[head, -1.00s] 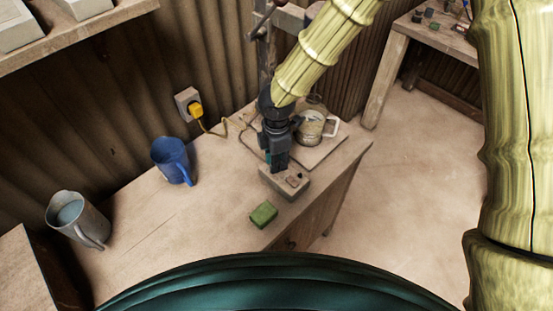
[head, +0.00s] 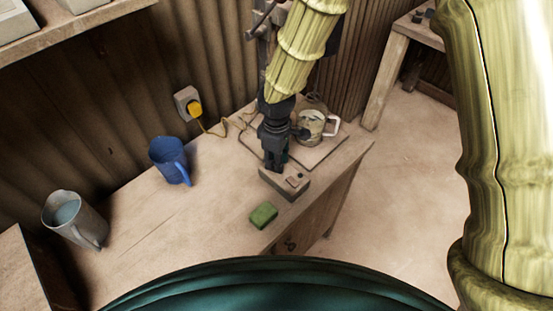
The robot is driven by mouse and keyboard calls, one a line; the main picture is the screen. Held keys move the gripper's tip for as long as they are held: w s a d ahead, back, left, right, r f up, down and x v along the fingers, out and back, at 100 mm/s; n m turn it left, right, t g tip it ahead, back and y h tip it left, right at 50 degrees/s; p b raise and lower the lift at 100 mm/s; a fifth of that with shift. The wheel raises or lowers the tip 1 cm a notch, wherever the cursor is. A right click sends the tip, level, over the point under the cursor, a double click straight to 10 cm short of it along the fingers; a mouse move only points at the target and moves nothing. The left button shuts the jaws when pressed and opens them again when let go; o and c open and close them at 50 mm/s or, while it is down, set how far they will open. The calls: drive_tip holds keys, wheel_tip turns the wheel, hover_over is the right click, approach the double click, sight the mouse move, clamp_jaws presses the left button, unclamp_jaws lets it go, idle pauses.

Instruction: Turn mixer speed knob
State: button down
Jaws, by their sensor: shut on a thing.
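My gripper (head: 274,168) points down onto the left part of this box. Its dark fingers are shut on the speed knob, which they hide. The mixer's stand rises behind my arm and is mostly covered by it. A pale mug or pot with a white handle (head: 312,127) stands on the mixer's base board just right of my gripper.
A green sponge (head: 263,215) lies in front of the box. A blue jug (head: 170,161) and a grey jug with liquid (head: 74,217) stand to the left. A yellow plug (head: 195,107) with its cord sits in the wall socket. The worktop between is clear.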

drive_tip(key=shift+m, duration=1.5)
drive_tip(key=c, duration=1.2)
unclamp_jaws()
drive_tip(key=shift+r, duration=0.1)
wheel_tip(320, 180, up, 12)
drive_tip(key=shift+f, duration=0.1)
